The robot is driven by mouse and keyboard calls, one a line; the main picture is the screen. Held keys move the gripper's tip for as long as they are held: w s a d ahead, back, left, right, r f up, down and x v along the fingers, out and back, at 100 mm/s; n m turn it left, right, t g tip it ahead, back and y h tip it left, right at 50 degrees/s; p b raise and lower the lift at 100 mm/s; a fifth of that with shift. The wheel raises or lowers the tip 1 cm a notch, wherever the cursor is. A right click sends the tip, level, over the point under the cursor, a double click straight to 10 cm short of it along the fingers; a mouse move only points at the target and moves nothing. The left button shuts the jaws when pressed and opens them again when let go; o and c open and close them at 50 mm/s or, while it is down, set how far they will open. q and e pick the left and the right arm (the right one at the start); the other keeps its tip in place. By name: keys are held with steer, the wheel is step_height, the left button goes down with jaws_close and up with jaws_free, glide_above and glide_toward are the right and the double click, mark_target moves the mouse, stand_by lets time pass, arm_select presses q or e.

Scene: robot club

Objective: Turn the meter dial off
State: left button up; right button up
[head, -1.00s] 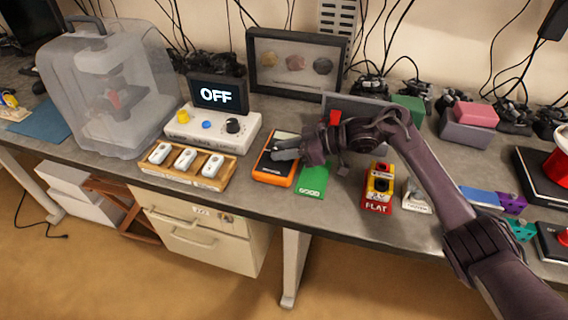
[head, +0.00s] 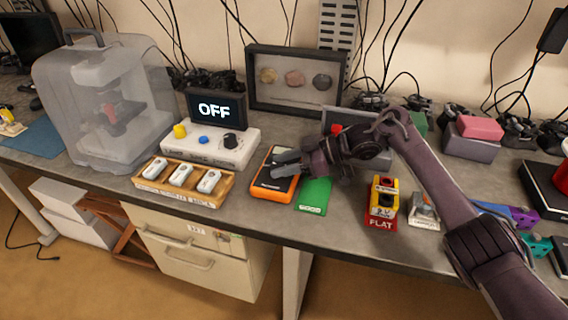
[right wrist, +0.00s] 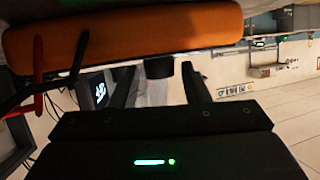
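The meter is an orange-cased box (head: 272,192) lying on the bench left of a green card. It also shows as an orange band across the top of the right wrist view (right wrist: 120,38). My right gripper (head: 277,164) reaches over the meter from the right and covers part of its face, so the dial's setting is hidden. In the right wrist view the two dark fingers (right wrist: 157,84) stand apart, with a dark knob-like shape (right wrist: 158,67) showing between them near the orange case. I cannot tell whether the fingers touch it. My left gripper is not in view.
A white control box (head: 185,150) with a screen reading OFF (head: 232,112) stands behind left. A wooden tray (head: 217,193) of white switches lies left of the meter. The green card (head: 313,197) and a yellow-red FLAT block (head: 383,205) lie right.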

steer(key=shift+o, duration=0.4)
steer(key=shift+r, duration=0.3)
step_height(320, 180, up, 19)
steer(key=b, duration=0.1)
steer(key=shift+r, duration=0.2)
